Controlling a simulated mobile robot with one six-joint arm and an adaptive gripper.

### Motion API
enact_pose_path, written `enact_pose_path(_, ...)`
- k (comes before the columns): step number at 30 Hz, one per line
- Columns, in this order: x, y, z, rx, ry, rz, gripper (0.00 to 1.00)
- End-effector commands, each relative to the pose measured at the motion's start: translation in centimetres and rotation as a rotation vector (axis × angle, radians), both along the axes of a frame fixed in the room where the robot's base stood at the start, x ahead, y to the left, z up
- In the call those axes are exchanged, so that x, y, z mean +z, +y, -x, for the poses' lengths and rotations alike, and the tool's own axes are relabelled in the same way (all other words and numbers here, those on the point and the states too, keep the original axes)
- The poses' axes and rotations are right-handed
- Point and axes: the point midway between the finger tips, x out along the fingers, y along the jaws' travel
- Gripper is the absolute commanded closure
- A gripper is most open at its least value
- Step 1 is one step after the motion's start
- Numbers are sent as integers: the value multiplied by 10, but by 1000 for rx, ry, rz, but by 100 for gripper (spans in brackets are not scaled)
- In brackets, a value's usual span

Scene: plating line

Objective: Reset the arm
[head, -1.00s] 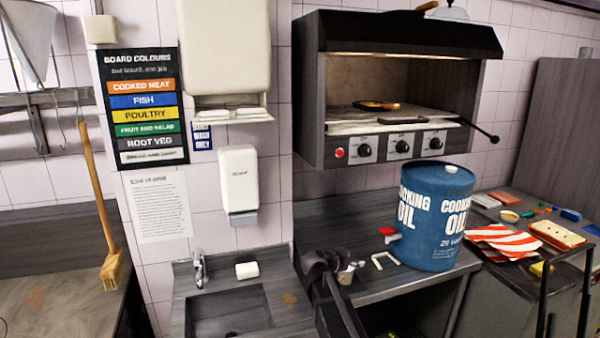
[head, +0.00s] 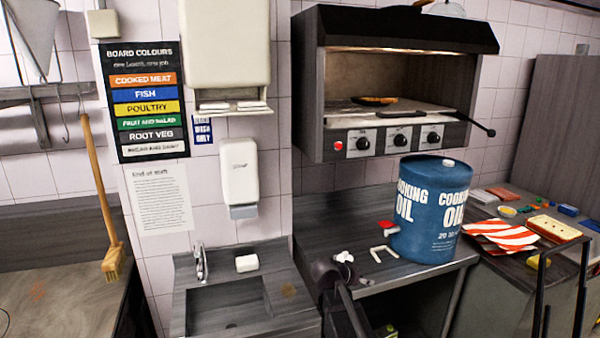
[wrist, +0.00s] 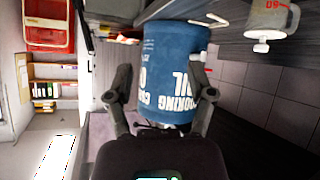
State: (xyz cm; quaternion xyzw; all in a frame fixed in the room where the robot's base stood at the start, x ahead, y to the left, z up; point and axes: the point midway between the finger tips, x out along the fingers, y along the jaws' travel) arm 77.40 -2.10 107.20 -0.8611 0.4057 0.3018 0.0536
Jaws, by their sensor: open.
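The blue cooking oil drum (wrist: 172,75) shows beyond the fingers. In the head view the drum (head: 430,210) stands upright on the dark counter, with a red tap on its left side. A dark part of my arm (head: 340,290) shows at the bottom centre, in front of the counter. My fingers cannot be made out clearly in the head view.
A white jug-like vessel (wrist: 270,20) shows at the wrist view's upper right. A white bracket-shaped piece (head: 383,254) lies left of the drum. A sink (head: 232,305) is to the left, a grill (head: 395,90) above. A striped cloth (head: 500,235) lies right of the drum.

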Motion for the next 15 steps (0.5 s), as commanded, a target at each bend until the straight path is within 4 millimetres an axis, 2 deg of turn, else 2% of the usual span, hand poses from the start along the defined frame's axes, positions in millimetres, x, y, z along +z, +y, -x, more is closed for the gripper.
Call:
enact_pose_path(5, -35, -11, 39, 30, 158, -54, 30)
enact_pose_path(8, -61, -15, 69, 73, 282, -107, 30)
enact_pose_path(15, -115, -10, 144, 261, 575, -273, 30)
